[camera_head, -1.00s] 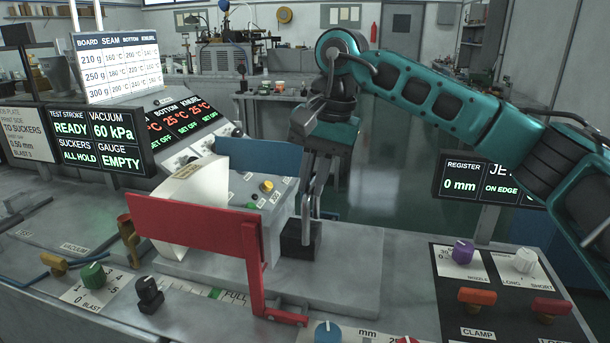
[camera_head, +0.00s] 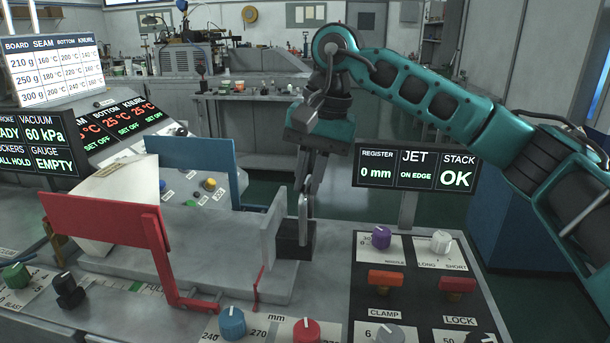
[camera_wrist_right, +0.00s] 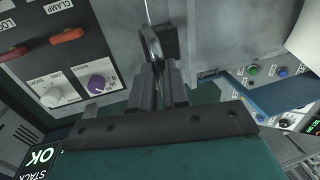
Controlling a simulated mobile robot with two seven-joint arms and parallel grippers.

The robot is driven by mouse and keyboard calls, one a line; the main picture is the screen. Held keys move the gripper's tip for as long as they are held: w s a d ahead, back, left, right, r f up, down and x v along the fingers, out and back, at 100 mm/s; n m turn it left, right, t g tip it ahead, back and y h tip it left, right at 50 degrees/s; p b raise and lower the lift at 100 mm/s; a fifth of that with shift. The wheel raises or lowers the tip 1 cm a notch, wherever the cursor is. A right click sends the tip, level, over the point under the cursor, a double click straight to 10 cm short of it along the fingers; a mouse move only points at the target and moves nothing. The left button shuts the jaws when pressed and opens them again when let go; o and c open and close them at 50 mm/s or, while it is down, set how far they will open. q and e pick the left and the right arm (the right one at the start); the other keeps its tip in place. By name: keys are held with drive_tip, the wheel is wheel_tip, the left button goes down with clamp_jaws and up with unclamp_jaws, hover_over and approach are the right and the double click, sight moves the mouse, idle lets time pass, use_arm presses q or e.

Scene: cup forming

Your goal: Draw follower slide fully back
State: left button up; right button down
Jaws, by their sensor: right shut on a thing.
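The follower slide, a grey upright plate (camera_head: 270,228) with a dark block (camera_head: 290,243) on its right side, stands on the grey bed of the bench. My right gripper (camera_head: 304,212) points down at the block. In the right wrist view the shut fingers (camera_wrist_right: 158,90) reach to a dark block at the plate. A gap separates the plate from the red frame (camera_head: 105,215) and the blue frame (camera_head: 195,155) on its left. The pale card stack (camera_head: 100,195) leans behind the red frame. My left gripper is out of view.
A control panel with a purple knob (camera_head: 381,238) and an orange clamp lever (camera_head: 385,281) lies to the right of the slide. Blue (camera_head: 232,322) and red (camera_head: 306,330) knobs sit at the front edge. A register screen (camera_head: 418,170) stands behind the panel.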

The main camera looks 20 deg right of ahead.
drive_tip(key=shift+d, duration=0.15)
drive_tip(key=c, duration=1.1)
unclamp_jaws()
drive_tip(key=shift+s+d, duration=0.1)
drive_tip(key=shift+s, duration=0.05)
drive_tip(key=r, duration=0.4)
drive_tip(key=s+d+r+p, duration=0.1)
drive_tip(key=r, duration=0.3)
drive_tip(key=d+r, duration=0.1)
drive_tip(key=r, duration=0.3)
drive_tip(key=shift+s+r, duration=0.15)
drive_tip(key=shift+r, duration=0.25)
